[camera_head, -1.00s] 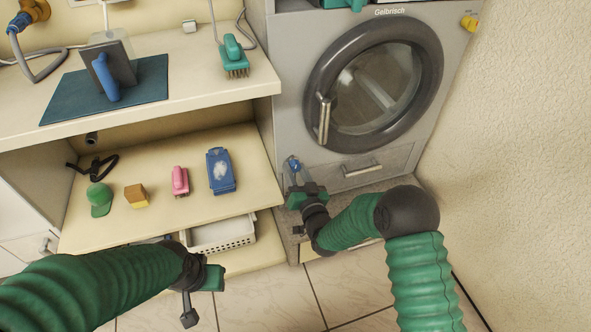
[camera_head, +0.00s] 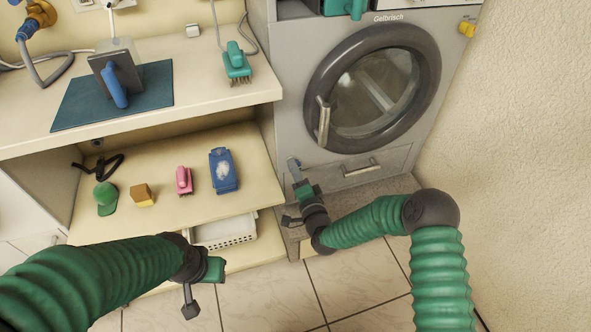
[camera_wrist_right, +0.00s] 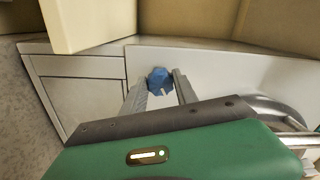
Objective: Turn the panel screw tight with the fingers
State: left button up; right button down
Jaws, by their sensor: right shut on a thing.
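The panel screw (camera_wrist_right: 159,80), a blue faceted knob, sits on the washer's pale lower front panel in the right wrist view. My right gripper (camera_wrist_right: 160,92) has one finger on each side of it and is shut on it. In the head view my right gripper (camera_head: 294,166) reaches to the left end of the washer's lower panel, and its fingers mostly hide the screw. My left gripper (camera_head: 189,302) hangs over the floor at lower left, apart from the screw; its finger opening cannot be made out.
The grey washer (camera_head: 290,100) has a round door and a drawer handle (camera_head: 360,170). Left of it, a shelf (camera_head: 150,215) holds a blue box (camera_head: 223,171), a pink brush (camera_head: 184,180), a sponge (camera_head: 143,195) and a green cap (camera_head: 106,197). A white basket (camera_head: 226,232) stands below.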

jog(key=m, duration=1.1)
jog(key=shift+d+f, duration=0.2)
jog(key=shift+s+m, duration=0.1)
jog(key=shift+m, duration=0.3)
jog(key=c, duration=1.3)
grip_release()
jog(key=shift+f, duration=0.1)
jog(key=o, duration=0.4)
jog(key=shift+c, duration=0.2)
jog(key=shift+r, duration=0.2)
